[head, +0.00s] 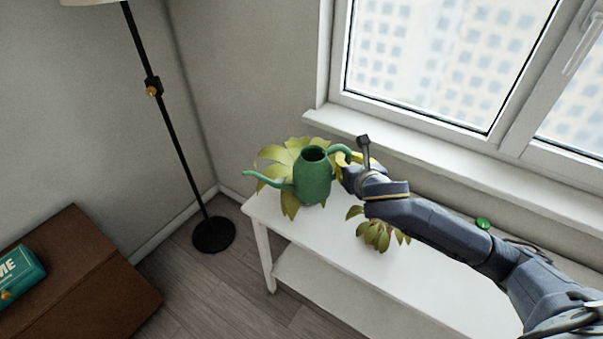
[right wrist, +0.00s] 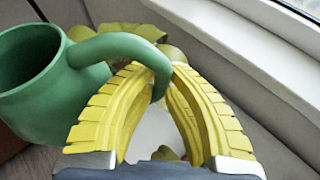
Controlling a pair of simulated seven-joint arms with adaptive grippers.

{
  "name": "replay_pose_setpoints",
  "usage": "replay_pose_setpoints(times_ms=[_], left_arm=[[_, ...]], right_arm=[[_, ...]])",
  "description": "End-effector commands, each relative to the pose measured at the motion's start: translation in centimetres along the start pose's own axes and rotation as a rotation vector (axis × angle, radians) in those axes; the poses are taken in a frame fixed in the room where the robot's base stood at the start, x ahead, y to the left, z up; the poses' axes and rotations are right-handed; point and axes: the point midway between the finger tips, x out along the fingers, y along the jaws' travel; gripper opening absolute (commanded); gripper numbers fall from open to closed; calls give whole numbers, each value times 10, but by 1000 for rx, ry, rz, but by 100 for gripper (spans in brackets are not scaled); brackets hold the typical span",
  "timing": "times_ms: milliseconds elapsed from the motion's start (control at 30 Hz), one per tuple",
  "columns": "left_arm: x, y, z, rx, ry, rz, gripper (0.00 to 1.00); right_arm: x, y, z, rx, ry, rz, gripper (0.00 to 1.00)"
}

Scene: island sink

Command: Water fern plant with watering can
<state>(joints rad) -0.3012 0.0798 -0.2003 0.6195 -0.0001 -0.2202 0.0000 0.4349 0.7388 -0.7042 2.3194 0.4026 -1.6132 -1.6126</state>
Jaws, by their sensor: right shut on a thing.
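A green watering can (head: 313,178) is held above the left end of the white table, its spout pointing left and its handle on the right. My right gripper (head: 345,166) is shut on the can's handle. In the right wrist view the yellow fingers (right wrist: 165,90) close around the curved handle, and the can's body (right wrist: 45,85) is at the left. A plant with broad yellow-green leaves (head: 277,156) is behind the can and partly hidden by it. A smaller plant with reddish-green leaves (head: 376,235) is below my right arm. My left gripper is not in view.
The white table (head: 330,258) stands along the wall under a window with a white sill (head: 430,150). A black floor lamp (head: 213,234) stands left of it. A brown box-like piece (head: 85,280) holds a teal box (head: 18,275) at the lower left.

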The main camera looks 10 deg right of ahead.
Motion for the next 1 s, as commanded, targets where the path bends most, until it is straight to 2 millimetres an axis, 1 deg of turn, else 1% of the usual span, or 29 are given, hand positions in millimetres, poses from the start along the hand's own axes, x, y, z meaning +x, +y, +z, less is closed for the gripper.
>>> replay_pose_setpoints(times_ms=[33,100,300,400,500,700,900,1000], left_arm=[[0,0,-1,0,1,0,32],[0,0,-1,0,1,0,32],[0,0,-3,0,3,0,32],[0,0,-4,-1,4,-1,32],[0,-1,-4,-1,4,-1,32],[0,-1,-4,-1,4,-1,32],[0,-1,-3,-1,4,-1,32],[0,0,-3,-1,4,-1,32]], right_arm=[[10,-16,3,2,-2,-16,0],[22,-34,7,9,-2,-26,0],[49,-88,22,28,-5,-60,0],[59,-114,30,37,-5,-77,0],[66,-139,40,46,-7,-93,0],[76,-182,59,61,-8,-122,0],[81,-216,74,72,-9,-142,0],[83,-228,80,76,-8,-146,0]])
